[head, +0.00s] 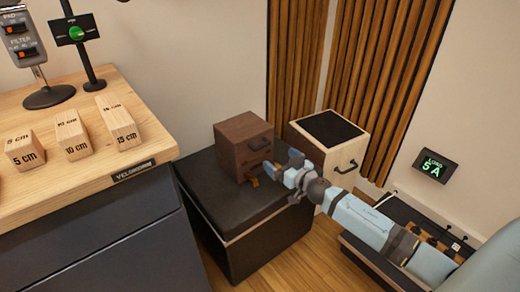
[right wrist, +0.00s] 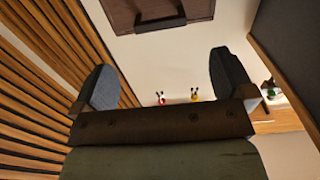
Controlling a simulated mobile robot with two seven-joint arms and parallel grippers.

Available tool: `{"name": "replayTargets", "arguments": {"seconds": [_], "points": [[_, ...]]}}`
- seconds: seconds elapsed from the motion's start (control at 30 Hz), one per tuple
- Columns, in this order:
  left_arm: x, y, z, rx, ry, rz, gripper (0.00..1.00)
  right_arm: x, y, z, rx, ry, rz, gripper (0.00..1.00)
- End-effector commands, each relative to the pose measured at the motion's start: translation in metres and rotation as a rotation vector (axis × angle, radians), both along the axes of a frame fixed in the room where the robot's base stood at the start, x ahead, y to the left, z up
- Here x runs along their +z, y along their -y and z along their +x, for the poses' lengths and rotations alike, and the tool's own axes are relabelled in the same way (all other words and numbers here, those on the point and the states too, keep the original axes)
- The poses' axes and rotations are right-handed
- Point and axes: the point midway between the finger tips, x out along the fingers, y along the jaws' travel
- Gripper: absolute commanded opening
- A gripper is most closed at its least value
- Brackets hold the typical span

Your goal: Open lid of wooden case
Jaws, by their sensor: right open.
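The brown wooden case (head: 231,146) sits on a black box-like stand (head: 228,196), and its lid looks closed. A dark handle (head: 259,142) shows on its front face, and a small gold-coloured piece shows low at the front. My right gripper (head: 281,165) is in front of the case at its lower right, with its fingers apart and nothing between them. In the right wrist view the open fingers (right wrist: 163,85) point towards a brown panel with a black handle (right wrist: 161,24) at the top edge. Whether a finger touches the case cannot be told. My left gripper is not in view.
A wooden desk (head: 75,185) with several marked blocks is on the left. A low dark unit (head: 385,250) lies at the right. Some wooden floor (head: 280,268) is clear.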

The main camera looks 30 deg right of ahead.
Motion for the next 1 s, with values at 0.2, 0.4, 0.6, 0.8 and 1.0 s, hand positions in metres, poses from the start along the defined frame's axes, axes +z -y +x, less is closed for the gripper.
{"name": "replayTargets", "arguments": {"seconds": [0.2,0.4,0.6,0.8,1.0], "points": [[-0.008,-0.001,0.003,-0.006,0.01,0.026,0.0,0.0,-0.002,0.045,0.0,0.003,-0.005,1.0],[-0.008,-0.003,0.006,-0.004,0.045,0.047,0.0,-0.001,-0.005,0.077,-0.001,0.001,-0.003,1.0],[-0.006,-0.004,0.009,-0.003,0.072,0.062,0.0,-0.001,-0.007,0.095,-0.001,0.0,0.0,1.0],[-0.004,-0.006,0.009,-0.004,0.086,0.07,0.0,0.0,-0.008,0.099,-0.001,-0.001,-0.001,1.0],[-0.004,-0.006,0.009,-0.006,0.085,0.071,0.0,0.0,-0.008,0.099,-0.001,-0.001,-0.001,0.93]]}}
